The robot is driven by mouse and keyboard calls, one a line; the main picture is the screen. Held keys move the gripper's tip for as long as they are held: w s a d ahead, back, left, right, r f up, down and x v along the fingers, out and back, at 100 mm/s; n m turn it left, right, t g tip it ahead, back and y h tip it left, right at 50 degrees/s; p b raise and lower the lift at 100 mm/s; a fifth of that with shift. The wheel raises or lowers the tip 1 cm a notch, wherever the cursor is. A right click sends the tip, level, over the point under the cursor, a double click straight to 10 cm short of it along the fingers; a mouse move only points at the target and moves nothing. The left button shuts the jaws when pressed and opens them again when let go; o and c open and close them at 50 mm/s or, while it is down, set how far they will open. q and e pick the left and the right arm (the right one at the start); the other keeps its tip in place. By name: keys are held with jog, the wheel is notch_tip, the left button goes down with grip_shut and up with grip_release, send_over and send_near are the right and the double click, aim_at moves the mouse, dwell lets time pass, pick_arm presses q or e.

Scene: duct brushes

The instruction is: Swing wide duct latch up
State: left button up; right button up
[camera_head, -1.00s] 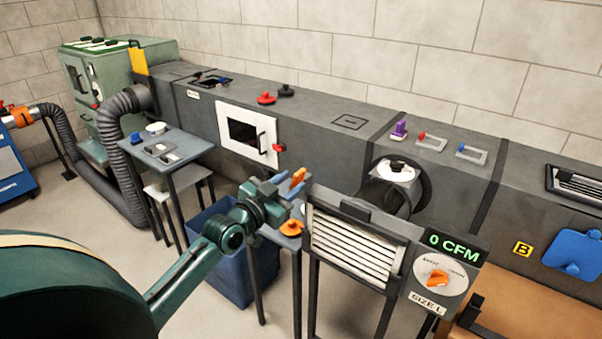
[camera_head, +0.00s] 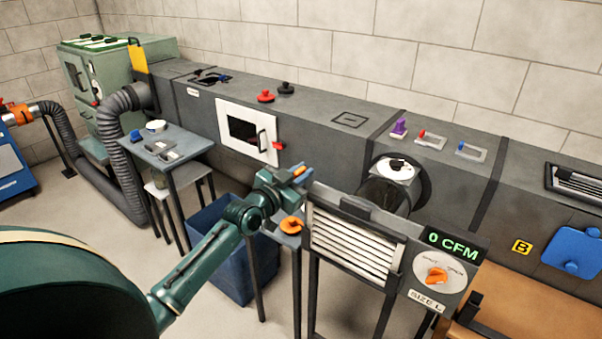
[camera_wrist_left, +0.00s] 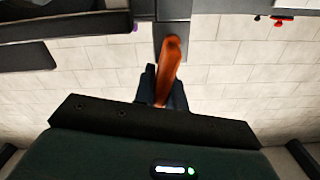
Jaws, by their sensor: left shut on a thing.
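My left gripper (camera_head: 297,177) is shut on an orange handle (camera_wrist_left: 170,62), beside the upper left corner of the louvred box. In the left wrist view the handle stands up between the two dark fingers and points toward a grey duct part. Whether its far end is fixed there is hard to tell. A white access door (camera_head: 235,133) with a dark window is on the wide grey duct (camera_head: 325,135). A small red latch (camera_head: 278,146) sits at the door's right edge, behind and left of the gripper and apart from it. My right gripper is out of view.
The louvred box (camera_head: 352,240) stands just right of the gripper, with a 0 CFM display (camera_head: 452,244) and orange knob (camera_head: 436,275). An orange knob-like piece (camera_head: 291,225) lies on a small table below the gripper. A blue bin (camera_head: 222,255) is below the arm.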

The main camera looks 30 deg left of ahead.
pick_arm(q)
grip_shut()
jog(key=shift+a+n+p, duration=0.2)
jog(key=shift+a+n, duration=0.1)
jog(key=shift+n, duration=0.55)
jog(key=shift+a+n+p, duration=0.15)
jog(key=shift+a+n, duration=0.1)
jog(key=shift+n, duration=0.6)
jog(key=o, duration=0.6)
grip_release()
jog(key=shift+c, duration=0.2)
jog(key=s+a+b, duration=0.1)
jog(key=s, duration=1.2)
